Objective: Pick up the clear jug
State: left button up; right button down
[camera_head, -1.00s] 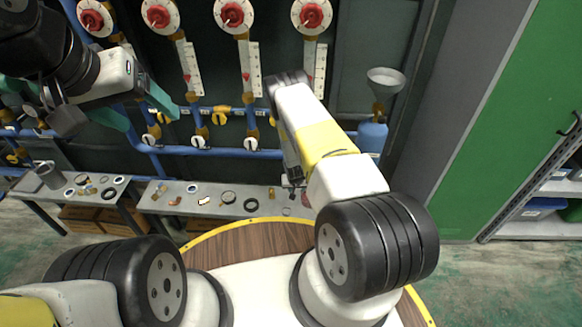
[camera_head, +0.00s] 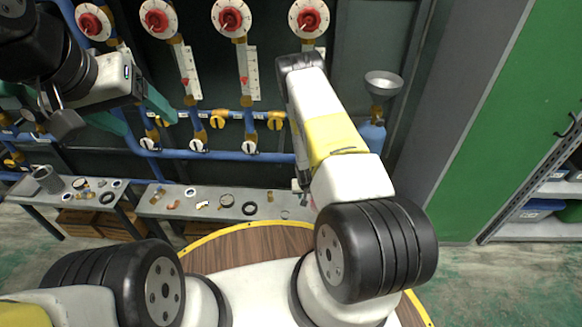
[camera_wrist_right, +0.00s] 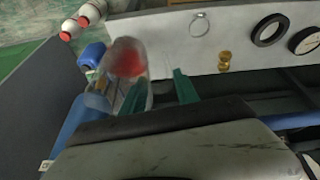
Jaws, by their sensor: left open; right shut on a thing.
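The clear jug (camera_wrist_right: 128,62), see-through with a red patch, shows in the right wrist view at the left finger of my right gripper (camera_wrist_right: 160,80). The right gripper's green fingers stand a little apart, shut on part of the jug; the exact grip point is unclear. In the head view the right gripper is mostly hidden behind my own arm, and I cannot make out the jug clearly there. My left gripper (camera_head: 136,110) is open and empty at the upper left, in front of the blue pipes, its teal fingers apart.
A grey bench (camera_head: 228,201) carries rings and small brass fittings. A second bench (camera_head: 62,190) holds a grey cup (camera_head: 46,179). Red-knobbed dials (camera_head: 231,19) and blue pipes line the wall. A funnel (camera_head: 383,84) sits above a blue cylinder (camera_head: 372,136) at right.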

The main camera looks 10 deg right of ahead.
jog(key=s+d, duration=0.5)
jog(key=s, duration=0.3)
jog(key=shift+r, duration=0.45)
jog(key=shift+d, duration=0.15)
dwell(0.6)
